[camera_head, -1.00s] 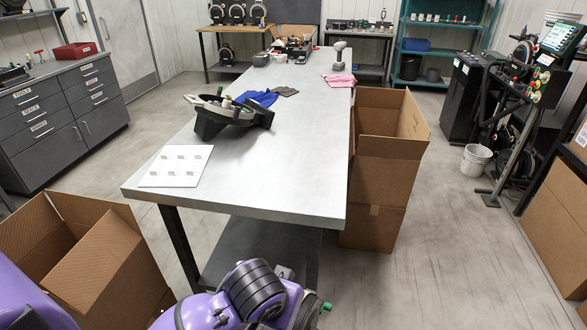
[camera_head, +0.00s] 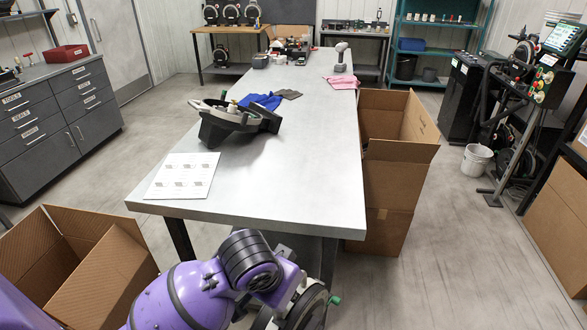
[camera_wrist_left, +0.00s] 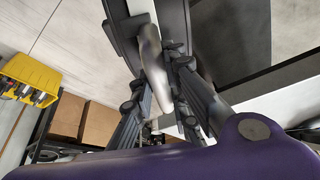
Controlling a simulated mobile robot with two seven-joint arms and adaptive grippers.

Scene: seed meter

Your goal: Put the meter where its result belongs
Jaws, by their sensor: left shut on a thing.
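My left arm comes in at the bottom of the head view. It holds a seed meter (camera_head: 308,306), a dark and grey round body with a green knob, partly cut off by the lower edge and my arm. In the left wrist view my left gripper (camera_wrist_left: 160,75) is shut on this meter, with a shiny metal part between the fingers. The meter is in front of the near table edge. Another black meter-like unit (camera_head: 232,122) with a pale disc lies on the table. My right gripper is out of view.
The grey workbench (camera_head: 290,165) has a printed sheet (camera_head: 183,177), a blue cloth (camera_head: 262,101) and a pink cloth (camera_head: 341,82). An open carton (camera_head: 85,265) stands at lower left. Another open carton (camera_head: 400,180) stands against the table's right side.

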